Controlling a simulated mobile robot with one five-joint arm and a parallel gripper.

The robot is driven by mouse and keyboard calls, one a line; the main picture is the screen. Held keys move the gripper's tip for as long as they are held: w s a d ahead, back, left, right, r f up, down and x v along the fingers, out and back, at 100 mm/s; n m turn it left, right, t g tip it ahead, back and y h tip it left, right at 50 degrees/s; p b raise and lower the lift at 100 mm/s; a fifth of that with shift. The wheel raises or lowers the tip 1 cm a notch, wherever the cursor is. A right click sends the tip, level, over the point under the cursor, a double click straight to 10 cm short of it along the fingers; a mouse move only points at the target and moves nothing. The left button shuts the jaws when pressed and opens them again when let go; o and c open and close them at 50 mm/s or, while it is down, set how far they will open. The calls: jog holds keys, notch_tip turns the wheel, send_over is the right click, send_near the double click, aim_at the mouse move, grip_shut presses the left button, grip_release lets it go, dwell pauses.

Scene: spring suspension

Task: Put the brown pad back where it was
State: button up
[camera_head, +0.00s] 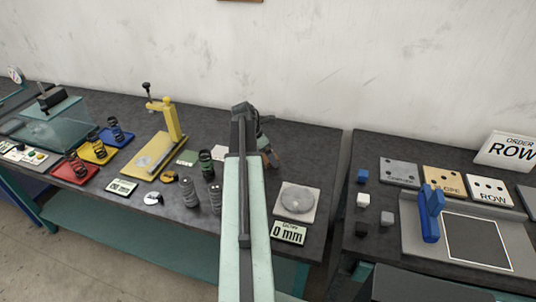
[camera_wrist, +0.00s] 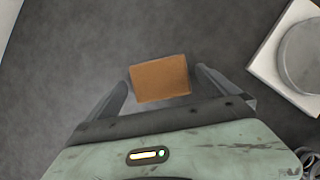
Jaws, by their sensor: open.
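The brown pad (camera_wrist: 160,78), a flat rectangular block, is between the fingertips of my gripper (camera_wrist: 162,84) in the wrist view, slightly tilted. The fingers are open, one on each side of the pad, with a narrow gap at each side. The dark grey table top shows around it; I cannot tell how high the pad is above it, if at all. In the head view my arm hides most of this spot.
A white plate with a round grey disc (camera_head: 297,200) stands right of my arm, with a "0 mm" display (camera_head: 288,233) in front. Several dark springs (camera_head: 190,192) stand left of the arm, near a yellow stand (camera_head: 173,122). A gap separates the right table.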

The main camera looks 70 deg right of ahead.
jog(key=p+v, duration=1)
jog(key=v, duration=0.1)
jog(key=shift+a+r, duration=0.2)
jog(key=shift+r, duration=0.05)
jog(key=shift+w, duration=0.1)
